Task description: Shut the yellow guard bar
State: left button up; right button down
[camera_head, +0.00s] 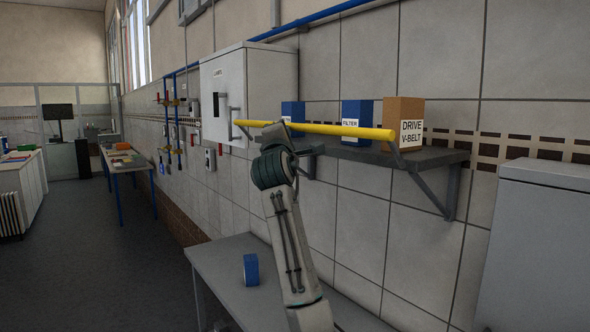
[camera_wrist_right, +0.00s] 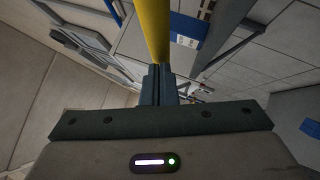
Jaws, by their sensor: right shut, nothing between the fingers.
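The yellow guard bar (camera_head: 335,130) runs level along the front of the dark wall shelf (camera_head: 425,160), from the shelf's right part to the white cabinet on the left. My right arm reaches up from below, and its wrist end overlaps the bar's left part in the head view; the fingers there are hidden. In the right wrist view the bar (camera_wrist_right: 154,28) passes just beyond the tips of my right gripper (camera_wrist_right: 158,72). Its fingers are closed together with the bar not between them. I cannot tell whether they touch the bar. My left gripper is out of view.
Blue boxes (camera_head: 356,122) and a brown V-belt box (camera_head: 404,122) stand on the shelf. A white wall cabinet (camera_head: 240,92) is to its left. A grey cabinet (camera_head: 540,250) stands at right.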

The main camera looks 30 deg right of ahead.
jog(key=d+r+p, duration=0.1)
jog(key=d+r+m+g+p, duration=0.1)
jog(key=d+r+m+p, duration=0.1)
jog(key=shift+w+d+r, duration=0.2)
jog(key=shift+w+r, duration=0.1)
jog(key=shift+r, duration=0.05)
jog(key=shift+d+r+p, duration=0.25)
jog(key=shift+d+p, duration=0.05)
jog(key=shift+d, duration=0.15)
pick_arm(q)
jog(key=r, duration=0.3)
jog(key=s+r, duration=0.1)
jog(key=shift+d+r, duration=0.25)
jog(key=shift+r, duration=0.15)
pick_arm(e)
jog(key=shift+d+r, duration=0.3)
jog(key=shift+d, duration=0.35)
pick_arm(q)
jog(key=shift+p, duration=0.3)
